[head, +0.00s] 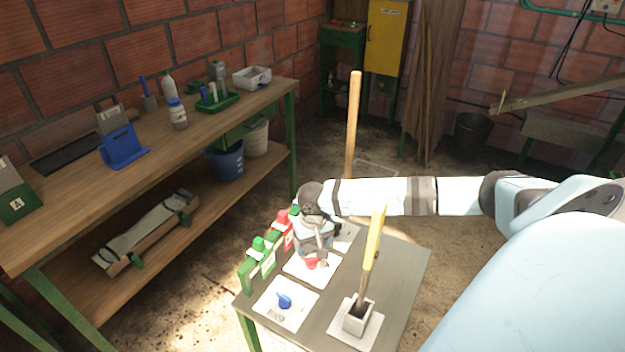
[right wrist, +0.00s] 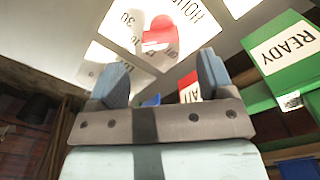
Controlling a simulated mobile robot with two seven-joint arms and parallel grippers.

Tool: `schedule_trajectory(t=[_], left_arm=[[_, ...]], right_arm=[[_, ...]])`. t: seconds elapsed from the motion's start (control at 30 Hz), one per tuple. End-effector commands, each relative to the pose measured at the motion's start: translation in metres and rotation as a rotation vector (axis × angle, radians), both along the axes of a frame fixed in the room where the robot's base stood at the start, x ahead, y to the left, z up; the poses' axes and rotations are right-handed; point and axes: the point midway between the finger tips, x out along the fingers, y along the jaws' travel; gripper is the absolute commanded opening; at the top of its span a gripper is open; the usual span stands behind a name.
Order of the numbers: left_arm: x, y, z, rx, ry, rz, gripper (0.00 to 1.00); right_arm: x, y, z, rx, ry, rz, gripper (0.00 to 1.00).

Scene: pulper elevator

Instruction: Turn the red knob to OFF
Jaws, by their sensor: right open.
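The red knob (head: 311,263) sits on a white plate (head: 299,272) on the small grey table. My right gripper (head: 318,250) is over this plate, close to the knob, and partly covers it in the head view. In the right wrist view the red knob (right wrist: 160,36) lies ahead of the two blue fingertips, between them in the picture; the right gripper (right wrist: 161,80) is open with nothing held. Printing on the plate, including "30", is partly seen; which mark the knob points to cannot be told. My left gripper is not in view.
A blue knob (head: 284,300) on another white plate is nearer. A yellow-handled lever (head: 372,245) stands upright right of the gripper. Green blocks (head: 258,262) and a red block (head: 283,232) line the table's left edge. A wooden pole (head: 353,125) rises behind.

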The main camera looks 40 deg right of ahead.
Motion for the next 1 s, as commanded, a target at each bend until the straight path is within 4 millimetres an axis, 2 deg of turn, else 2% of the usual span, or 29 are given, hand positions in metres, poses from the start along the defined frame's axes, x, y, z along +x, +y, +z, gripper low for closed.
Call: schedule_trajectory(t=[0.1, 0.3, 0.47, 0.73, 0.93, 1.0], left_arm=[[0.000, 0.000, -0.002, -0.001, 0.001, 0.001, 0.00], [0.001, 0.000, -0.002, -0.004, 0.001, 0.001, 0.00], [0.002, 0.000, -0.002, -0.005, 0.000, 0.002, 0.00], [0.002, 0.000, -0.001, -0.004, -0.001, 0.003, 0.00], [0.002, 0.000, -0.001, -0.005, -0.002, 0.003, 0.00], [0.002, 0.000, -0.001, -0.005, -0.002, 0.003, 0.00]], right_arm=[[0.000, 0.000, -0.026, 0.001, 0.003, -0.001, 0.74], [0.000, 0.000, -0.052, -0.001, 0.001, -0.001, 0.74], [0.000, 0.000, -0.061, 0.000, 0.000, 0.000, 0.74], [0.000, 0.000, -0.062, 0.000, 0.000, 0.000, 0.74], [0.000, 0.000, -0.061, 0.000, 0.000, 0.000, 0.28], [0.000, 0.000, -0.061, 0.000, 0.000, 0.000, 0.25]])
